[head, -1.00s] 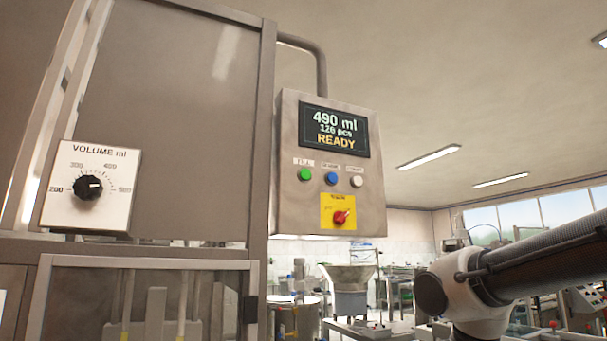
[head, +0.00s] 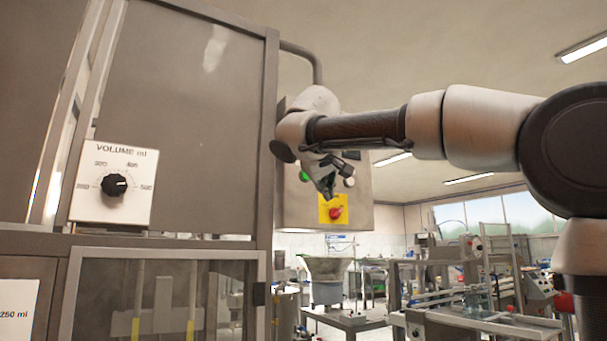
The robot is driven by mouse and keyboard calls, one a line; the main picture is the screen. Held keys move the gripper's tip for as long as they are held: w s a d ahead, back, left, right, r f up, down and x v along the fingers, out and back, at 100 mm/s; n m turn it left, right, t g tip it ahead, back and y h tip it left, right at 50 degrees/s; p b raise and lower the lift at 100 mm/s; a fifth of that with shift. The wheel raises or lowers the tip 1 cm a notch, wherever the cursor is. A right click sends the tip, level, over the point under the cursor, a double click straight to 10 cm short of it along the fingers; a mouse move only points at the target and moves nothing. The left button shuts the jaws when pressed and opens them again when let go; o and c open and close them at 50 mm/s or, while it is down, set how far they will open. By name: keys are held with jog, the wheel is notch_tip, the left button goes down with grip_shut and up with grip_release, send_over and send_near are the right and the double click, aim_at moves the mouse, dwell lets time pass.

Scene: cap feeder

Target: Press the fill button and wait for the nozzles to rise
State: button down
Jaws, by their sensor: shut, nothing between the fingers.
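The green fill button (head: 304,176) shows at the left of the control panel (head: 294,212), partly covered by my gripper. My gripper (head: 327,194) is shut and empty in front of the panel, its fingers pointing down over the button row, to the right of the green button. I cannot tell whether it touches the panel. The white button (head: 349,182) shows at its right; the blue button is hidden. The panel's display is almost wholly hidden behind my arm. Pale rods with yellow ends (head: 190,325) stand behind the window at lower left; I cannot tell whether these are the nozzles.
The volume dial (head: 114,185) is on the cabinet at left. A hopper (head: 326,270) and benches stand behind at lower right.

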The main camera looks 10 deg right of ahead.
jog(key=r+m, duration=0.1)
jog(key=s+d+r+h, duration=0.1)
jog(key=r, duration=0.1)
jog(key=r+m, duration=0.1)
jog(key=r, duration=0.1)
jog(key=shift+s+d+r+m+t, duration=0.1)
jog(key=shift+s+d+m+t, duration=0.2)
jog(key=shift+s+d+t, duration=0.1)
jog(key=w+a, duration=0.2)
jog(key=w, duration=0.6)
jog(key=shift+w+a, duration=0.2)
jog(key=shift+a, duration=0.2)
jog(key=shift+w, duration=0.15)
dwell(0.8)
jog(key=shift+w+a, duration=0.1)
jog(key=shift+w, duration=0.15)
